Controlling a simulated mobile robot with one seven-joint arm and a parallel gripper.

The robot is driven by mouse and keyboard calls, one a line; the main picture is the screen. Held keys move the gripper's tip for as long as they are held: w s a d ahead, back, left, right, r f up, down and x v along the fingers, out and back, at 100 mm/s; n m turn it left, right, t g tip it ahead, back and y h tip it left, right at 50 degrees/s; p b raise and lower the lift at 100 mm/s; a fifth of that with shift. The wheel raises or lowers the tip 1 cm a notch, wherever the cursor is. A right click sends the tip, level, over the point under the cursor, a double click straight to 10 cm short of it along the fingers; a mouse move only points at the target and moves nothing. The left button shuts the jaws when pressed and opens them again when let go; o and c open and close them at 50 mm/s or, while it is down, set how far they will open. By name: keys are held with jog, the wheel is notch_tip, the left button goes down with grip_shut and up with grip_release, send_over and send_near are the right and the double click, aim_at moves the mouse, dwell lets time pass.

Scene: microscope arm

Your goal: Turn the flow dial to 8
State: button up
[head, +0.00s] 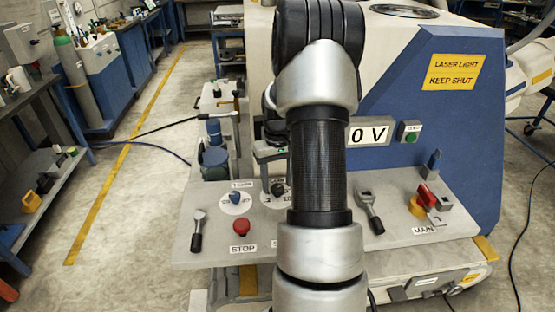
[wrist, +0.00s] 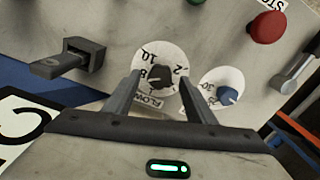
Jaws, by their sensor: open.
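The flow dial shows in the wrist view as a dark knob (wrist: 160,77) on a white numbered disc (wrist: 152,54), with 10, 8 and 2 legible and a FLOW label (wrist: 150,102) below. I cannot tell for sure which number the knob's pointer faces. My gripper (wrist: 160,73) is open, its two fingers apart on either side of the knob, with no clear contact. In the head view the flow dial (head: 279,189) sits on the sloped panel, partly hidden by my arm. My gripper (head: 272,158) is just above it there, mostly hidden.
Left of the flow dial are a blue-knobbed dial (head: 236,198), a red STOP button (head: 241,227) and a lever (head: 198,228). Right of my arm are another lever (head: 371,212) and the red MAIN switch (head: 428,196). A 0 V display (head: 370,134) stands above.

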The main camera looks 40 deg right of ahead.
notch_tip(320, 180, up, 16)
jog(key=shift+r, duration=0.15)
dwell(0.6)
